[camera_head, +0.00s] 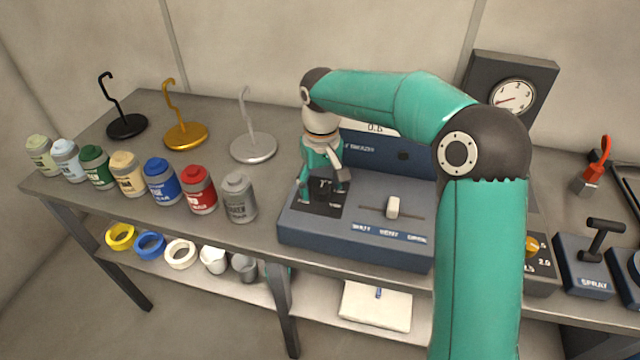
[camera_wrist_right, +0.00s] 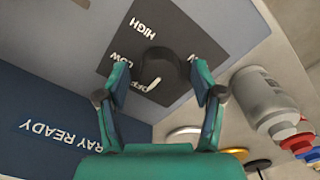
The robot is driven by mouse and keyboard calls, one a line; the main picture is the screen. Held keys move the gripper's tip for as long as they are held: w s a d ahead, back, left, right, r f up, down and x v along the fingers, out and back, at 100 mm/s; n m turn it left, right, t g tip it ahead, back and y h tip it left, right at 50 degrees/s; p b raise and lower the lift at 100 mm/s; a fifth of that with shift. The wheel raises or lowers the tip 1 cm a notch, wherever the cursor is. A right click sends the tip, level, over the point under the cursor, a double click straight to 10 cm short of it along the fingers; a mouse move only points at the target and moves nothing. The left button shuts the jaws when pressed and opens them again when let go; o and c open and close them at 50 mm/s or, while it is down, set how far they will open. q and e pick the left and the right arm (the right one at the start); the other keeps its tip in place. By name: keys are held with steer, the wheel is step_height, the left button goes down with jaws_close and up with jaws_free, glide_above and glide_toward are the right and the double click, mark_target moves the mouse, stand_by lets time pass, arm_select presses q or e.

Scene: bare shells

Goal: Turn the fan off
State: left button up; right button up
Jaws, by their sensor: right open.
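The fan control is a dark plate (camera_wrist_right: 112,45) marked OFF, LOW and HIGH on the left of the blue-grey console (camera_head: 330,243). A black knob (camera_wrist_right: 165,62) sits on the plate, with a light pale edge near the OFF lettering in the wrist view; I cannot tell its exact setting. My right gripper (camera_head: 323,186) points down over this plate. Its fingers are open, one on each side of the knob in the wrist view (camera_wrist_right: 159,80); I cannot tell whether they touch it. The fan itself is not recognisable. My left gripper is not in view.
A white slider (camera_head: 393,207) stands on the console to the right. Several paint cans, including a grey one (camera_head: 239,198), and hook stands, including a silver one (camera_head: 253,147), are to the left. A gauge (camera_head: 512,97) is behind my right arm. Levers (camera_head: 605,228) stand farther right.

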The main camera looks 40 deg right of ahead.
steer(key=shift+c, duration=0.3)
steer(key=c, duration=1.1)
steer(key=shift+r+n, duration=0.1)
steer(key=shift+n, duration=0.5)
steer(key=o, duration=1.2)
steer(key=shift+c, duration=0.2)
